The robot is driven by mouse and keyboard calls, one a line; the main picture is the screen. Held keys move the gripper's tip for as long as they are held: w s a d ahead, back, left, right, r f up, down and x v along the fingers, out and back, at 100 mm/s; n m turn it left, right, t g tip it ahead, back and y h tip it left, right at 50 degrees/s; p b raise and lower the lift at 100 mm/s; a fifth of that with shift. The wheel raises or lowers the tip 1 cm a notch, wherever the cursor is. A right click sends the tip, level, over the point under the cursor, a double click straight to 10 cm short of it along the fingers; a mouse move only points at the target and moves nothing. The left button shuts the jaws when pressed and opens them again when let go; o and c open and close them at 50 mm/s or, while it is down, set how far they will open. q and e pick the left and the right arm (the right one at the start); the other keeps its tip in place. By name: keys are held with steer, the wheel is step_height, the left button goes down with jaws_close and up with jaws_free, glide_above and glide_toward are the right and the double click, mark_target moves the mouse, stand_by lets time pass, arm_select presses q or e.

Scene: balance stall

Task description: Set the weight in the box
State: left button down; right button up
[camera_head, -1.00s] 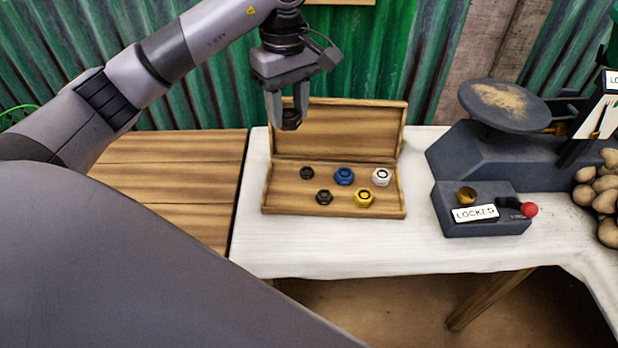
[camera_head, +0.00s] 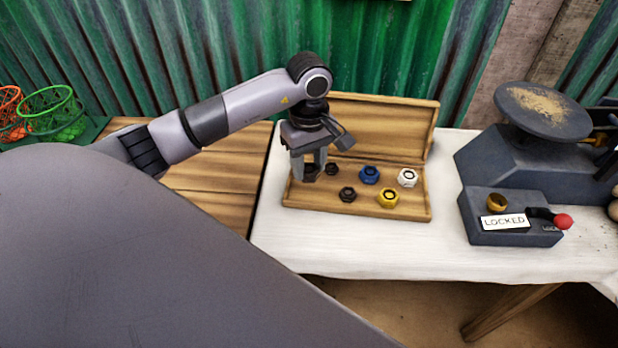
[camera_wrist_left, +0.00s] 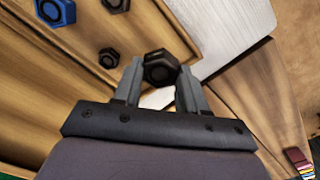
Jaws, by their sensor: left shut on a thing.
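My left gripper (camera_head: 308,172) is shut on a dark hexagonal weight (camera_head: 312,170) at the left end of the open wooden box (camera_head: 358,205). The left wrist view shows the dark weight (camera_wrist_left: 160,66) between the fingertips (camera_wrist_left: 158,85), with the box (camera_wrist_left: 80,80) beneath and to the left. I cannot tell whether the weight touches the box floor. In the box sit two other dark weights, one at the back (camera_head: 332,169) and one in front (camera_head: 347,194), plus a blue weight (camera_head: 370,175), a white weight (camera_head: 407,178) and a yellow weight (camera_head: 388,198). My right gripper is not in view.
The box's raised lid (camera_head: 385,125) stands behind the weights. A dark scale (camera_head: 500,165) with a round pan (camera_head: 543,108) and a "LOCKED" sign (camera_head: 504,222) stands to the right. The white cloth (camera_head: 350,245) in front is clear. Coloured baskets (camera_head: 55,115) are at the far left.

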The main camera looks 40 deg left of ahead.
mark_target(309, 168)
arm_select(q)
steer(key=shift+f, duration=2.3)
steer(key=shift+f, duration=0.15)
steer(key=c, duration=0.9)
jaws_free()
steer(key=shift+r, duration=0.35)
step_height(309, 168, up, 12)
steer(key=shift+f, duration=0.15)
